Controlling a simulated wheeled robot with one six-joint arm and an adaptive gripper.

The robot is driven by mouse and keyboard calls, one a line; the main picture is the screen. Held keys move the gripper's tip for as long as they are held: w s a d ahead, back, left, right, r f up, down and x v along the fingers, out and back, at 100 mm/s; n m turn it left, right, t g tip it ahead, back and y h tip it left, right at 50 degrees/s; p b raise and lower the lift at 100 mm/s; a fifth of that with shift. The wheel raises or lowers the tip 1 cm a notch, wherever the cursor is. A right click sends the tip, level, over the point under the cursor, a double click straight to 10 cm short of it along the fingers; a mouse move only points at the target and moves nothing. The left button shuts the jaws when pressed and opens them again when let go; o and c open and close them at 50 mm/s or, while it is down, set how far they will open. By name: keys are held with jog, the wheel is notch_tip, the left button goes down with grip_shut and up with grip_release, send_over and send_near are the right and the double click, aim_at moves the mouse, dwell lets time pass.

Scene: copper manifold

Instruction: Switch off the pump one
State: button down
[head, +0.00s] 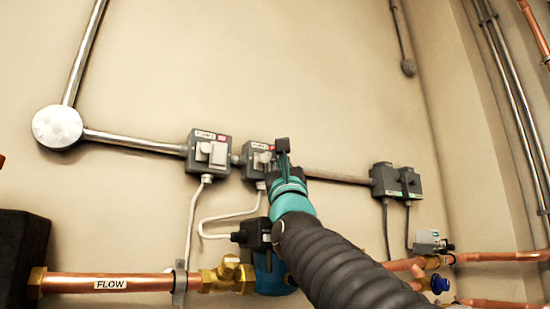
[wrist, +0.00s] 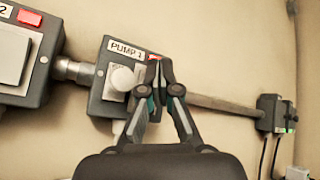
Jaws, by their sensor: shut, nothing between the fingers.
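The pump one switch box is a grey box on the wall, in the wrist view (wrist: 103,92) and in the head view (head: 250,158). Its label (wrist: 126,48) reads "PUMP 1". A pale switch (wrist: 123,78) sits on its face, partly covered at the lower right. A small red patch (wrist: 155,57) shows beside the label, mostly hidden by the fingertips. My gripper (wrist: 158,72) is shut and empty, its tips in front of the box's right side, just right of the switch. It also shows in the head view (head: 283,150). I cannot tell whether the tips touch the box.
A similar grey box (wrist: 42,62) with a red light and a wide pale rocker stands to the left. A metal conduit (head: 335,177) runs right to two grey boxes (head: 385,180). Copper pipes (head: 120,283) and a brass valve (head: 228,276) lie below.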

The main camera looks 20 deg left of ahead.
dwell(0.4)
jog(key=shift+s+d+f+b, duration=0.1)
jog(key=shift+s+d+b, duration=0.4)
jog(key=shift+b, duration=0.25)
jog(key=shift+d, duration=0.1)
jog(key=s+d+b, duration=0.3)
jog(key=b, duration=0.1)
jog(key=shift+d+f, duration=0.3)
jog(key=shift+d, duration=0.1)
dwell(0.4)
